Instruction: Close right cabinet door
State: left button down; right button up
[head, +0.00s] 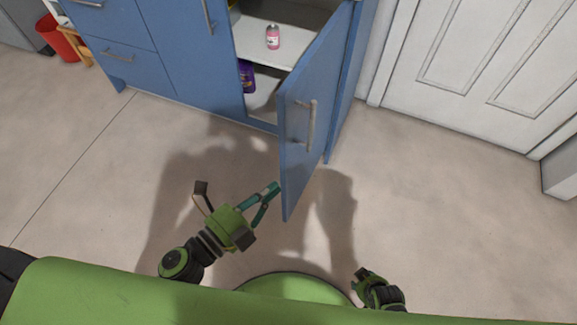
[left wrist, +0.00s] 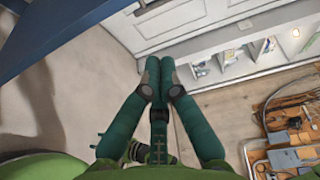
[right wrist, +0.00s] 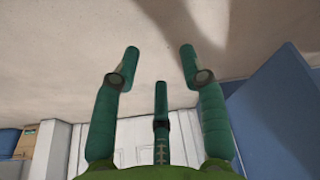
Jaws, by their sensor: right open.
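The right cabinet door (head: 300,135) is blue with a metal bar handle (head: 310,125). It stands wide open, swung out from the blue cabinet (head: 180,50). My left gripper (head: 268,197) is just left of the door's free lower edge; I cannot tell whether it touches. Its fingertips are drawn together in the left wrist view (left wrist: 160,66), with nothing seen between them. My right gripper (head: 362,278) is low, right of the door and apart from it. It is open and empty in the right wrist view (right wrist: 160,52), with a blue panel (right wrist: 275,110) to its right.
A pink bottle (head: 272,37) stands on the cabinet shelf, and a purple container (head: 247,76) is below it. A white panelled door (head: 480,70) is at the right. A red bucket (head: 60,40) is at the far left. The floor in front is clear.

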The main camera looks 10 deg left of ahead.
aim_at(288, 154)
pick_arm(q)
jog(key=shift+m, duration=0.4)
jog(key=w+d, duration=0.1)
jog(key=w, duration=0.2)
jog(key=w+d+p, duration=0.1)
jog(key=w, duration=0.2)
jog(key=w+d+r, duration=0.1)
jog(key=w, duration=0.1)
jog(key=shift+w+r+p, duration=0.1)
jog(key=shift+w+p, duration=0.3)
pick_arm(e)
jog(key=shift+w+d+f+t, duration=0.2)
jog(key=shift+w+f+t, duration=0.1)
jog(key=shift+w+t, duration=0.25)
pick_arm(q)
jog(key=shift+a, duration=0.1)
